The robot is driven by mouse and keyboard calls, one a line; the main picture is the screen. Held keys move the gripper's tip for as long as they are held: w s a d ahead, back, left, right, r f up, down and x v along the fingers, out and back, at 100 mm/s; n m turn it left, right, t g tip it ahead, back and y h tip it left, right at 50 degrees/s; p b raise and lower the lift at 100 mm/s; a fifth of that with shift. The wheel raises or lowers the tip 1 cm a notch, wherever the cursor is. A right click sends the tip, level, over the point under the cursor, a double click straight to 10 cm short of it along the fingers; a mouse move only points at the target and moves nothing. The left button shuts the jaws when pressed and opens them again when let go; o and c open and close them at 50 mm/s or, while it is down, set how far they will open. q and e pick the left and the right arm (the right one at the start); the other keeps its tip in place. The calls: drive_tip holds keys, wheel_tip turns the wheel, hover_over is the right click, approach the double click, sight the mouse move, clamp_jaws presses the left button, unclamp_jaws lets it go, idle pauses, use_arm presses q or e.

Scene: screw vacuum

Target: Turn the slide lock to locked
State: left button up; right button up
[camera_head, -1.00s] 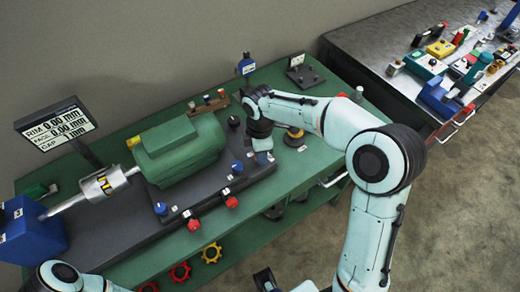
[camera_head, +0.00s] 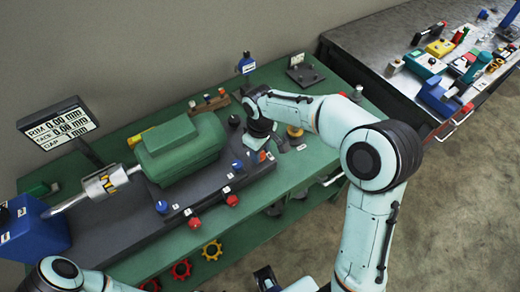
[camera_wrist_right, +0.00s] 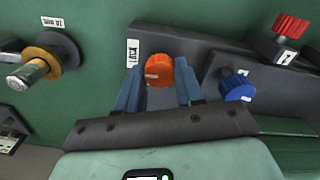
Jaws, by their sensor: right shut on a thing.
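The slide lock is an orange knob (camera_wrist_right: 158,70) with a white pointer mark, beside a white label (camera_wrist_right: 134,53) that seems to read LOCK. It sits on the dark base plate (camera_wrist_right: 208,40). In the right wrist view my right gripper (camera_wrist_right: 158,88) has one blue-grey finger on each side of the knob and is shut on it. In the head view my right gripper (camera_head: 262,147) is at the right end of the base plate, and only a bit of orange shows by it.
A blue knob (camera_wrist_right: 235,86) and a red knob (camera_wrist_right: 290,26) stand right of the lock. A post with a yellow ring (camera_wrist_right: 42,56) stands left. The green motor (camera_head: 180,146) and a display (camera_head: 60,126) are farther left on the bench.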

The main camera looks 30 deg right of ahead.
drive_tip(key=shift+m, duration=0.7)
drive_tip(key=o, duration=1)
drive_tip(key=shift+o, duration=0.2)
drive_tip(key=shift+r, duration=0.1)
use_arm(q)
drive_tip(key=shift+w+r+p, duration=0.25)
drive_tip(key=shift+r+p, duration=0.25)
drive_tip(key=shift+r, duration=0.1)
drive_tip(key=shift+w+r+p, duration=0.25)
drive_tip(key=shift+r+p, duration=0.25)
drive_tip(key=shift+r, duration=0.05)
use_arm(e)
wheel_tip(320, 180, up, 13)
drive_tip(key=shift+r, duration=0.15)
